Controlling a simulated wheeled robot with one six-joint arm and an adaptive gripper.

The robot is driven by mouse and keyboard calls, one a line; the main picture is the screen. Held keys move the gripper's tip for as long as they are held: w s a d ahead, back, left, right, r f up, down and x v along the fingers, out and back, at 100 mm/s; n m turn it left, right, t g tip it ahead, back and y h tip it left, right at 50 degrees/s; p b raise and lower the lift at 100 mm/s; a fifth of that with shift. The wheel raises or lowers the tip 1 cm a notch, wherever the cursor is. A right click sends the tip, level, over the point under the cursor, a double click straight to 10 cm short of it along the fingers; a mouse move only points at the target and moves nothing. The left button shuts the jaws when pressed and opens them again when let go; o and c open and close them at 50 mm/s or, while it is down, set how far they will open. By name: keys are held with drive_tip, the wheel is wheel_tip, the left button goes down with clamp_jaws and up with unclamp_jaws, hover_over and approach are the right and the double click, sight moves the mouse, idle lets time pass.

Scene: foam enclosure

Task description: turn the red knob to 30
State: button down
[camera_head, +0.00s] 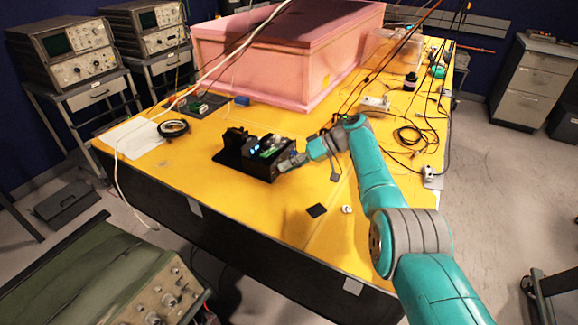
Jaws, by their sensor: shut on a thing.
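A small black device (228,157) with green and blue lit parts on top stands on the yellow table (240,207). My gripper (284,165) is at the right end of this device, close against it, with my teal arm reaching in from the lower right. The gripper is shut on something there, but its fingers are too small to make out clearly. The red knob cannot be made out; the gripper covers the part of the device at its fingertips. No scale or number can be read.
A pink foam box (255,75) stands behind the device. A coil of black tape or cable (173,128) and white sheet (132,138) lie at left. A small black square (317,210) and white piece (347,209) lie in front. Loose cables (415,135) run at right.

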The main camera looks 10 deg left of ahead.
drive_tip(key=shift+s+f, duration=0.1)
drive_tip(key=shift+f, duration=0.05)
drive_tip(key=c, duration=1)
unclamp_jaws()
drive_tip(key=shift+o, duration=0.2)
drive_tip(key=v, duration=0.5)
drive_tip(key=shift+d+r, duration=0.25)
drive_tip(key=shift+r, duration=0.05)
drive_tip(key=shift+v, duration=0.9)
drive_tip(key=shift+f, duration=0.1)
